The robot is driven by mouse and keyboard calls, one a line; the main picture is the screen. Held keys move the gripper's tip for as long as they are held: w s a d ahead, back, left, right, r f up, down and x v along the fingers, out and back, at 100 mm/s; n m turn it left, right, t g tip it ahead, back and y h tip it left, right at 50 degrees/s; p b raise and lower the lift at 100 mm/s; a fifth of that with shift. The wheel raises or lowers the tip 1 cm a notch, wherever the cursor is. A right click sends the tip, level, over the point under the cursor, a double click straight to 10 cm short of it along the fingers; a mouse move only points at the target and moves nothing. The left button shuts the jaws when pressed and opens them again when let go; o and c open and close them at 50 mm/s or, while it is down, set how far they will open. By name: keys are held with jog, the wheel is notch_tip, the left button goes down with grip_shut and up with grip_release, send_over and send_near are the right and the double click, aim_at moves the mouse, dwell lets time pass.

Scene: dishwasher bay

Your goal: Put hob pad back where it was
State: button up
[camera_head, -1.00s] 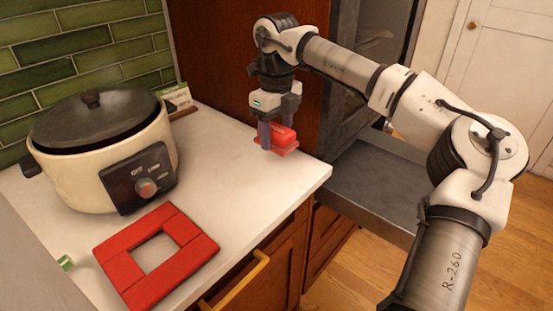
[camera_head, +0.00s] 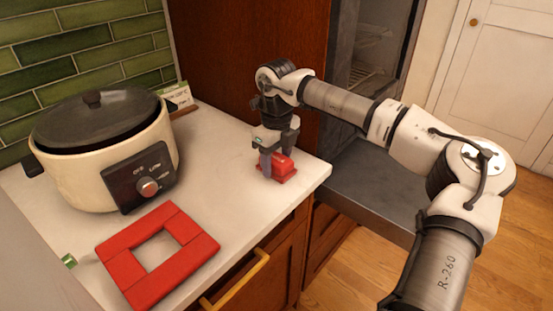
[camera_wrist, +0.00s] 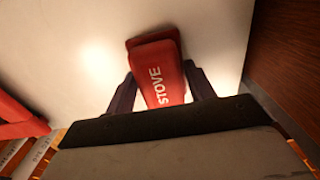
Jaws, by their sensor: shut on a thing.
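The hob pad (camera_head: 284,169) is a small red block with a wider red base, near the right end of the white counter. In the wrist view the pad (camera_wrist: 157,72) shows the white word "STOVE". My gripper (camera_head: 279,167) points down and is shut on the pad, with one finger on each side; the fingers also show in the wrist view (camera_wrist: 160,92). The pad is at or just above the counter; I cannot tell if it touches. A flat red square frame (camera_head: 158,253) with an open middle lies at the counter's front left.
A cream slow cooker (camera_head: 103,150) with a dark lid stands at the back left. A small card (camera_head: 176,98) leans by the tiled wall. A brown wooden panel (camera_head: 245,70) rises behind my gripper. The open dishwasher door (camera_head: 375,200) lies right of the counter (camera_head: 225,160). Mid-counter is clear.

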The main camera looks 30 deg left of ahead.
aim_at(277, 158)
jog(key=o, duration=0.9)
notch_tip(277, 158, up, 12)
jog(key=shift+r+b, duration=0.15)
jog(key=shift+b, duration=0.3)
